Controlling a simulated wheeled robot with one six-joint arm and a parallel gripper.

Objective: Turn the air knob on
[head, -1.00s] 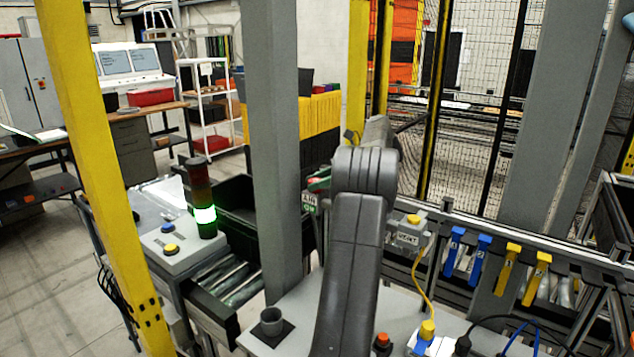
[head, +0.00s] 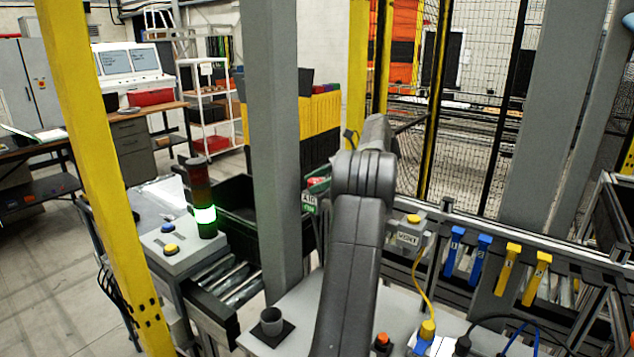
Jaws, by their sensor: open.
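A small green label that seems to read "AIR" and "ON" (head: 310,202) is left of my arm, in the middle of the head view. A red and green part (head: 318,184) sits just above it, at the edge of my arm. I cannot tell whether this part is the air knob or which way a knob is turned. My arm's links cover the area to the right of the label. My gripper is hidden behind my own arm, so its distance from the knob cannot be seen.
A grey post (head: 272,150) stands just left of the label. A grey box marked "VENT" (head: 406,237), with a yellow button, is right of my arm. Blue handles (head: 453,250) and yellow handles (head: 508,268) hang farther right.

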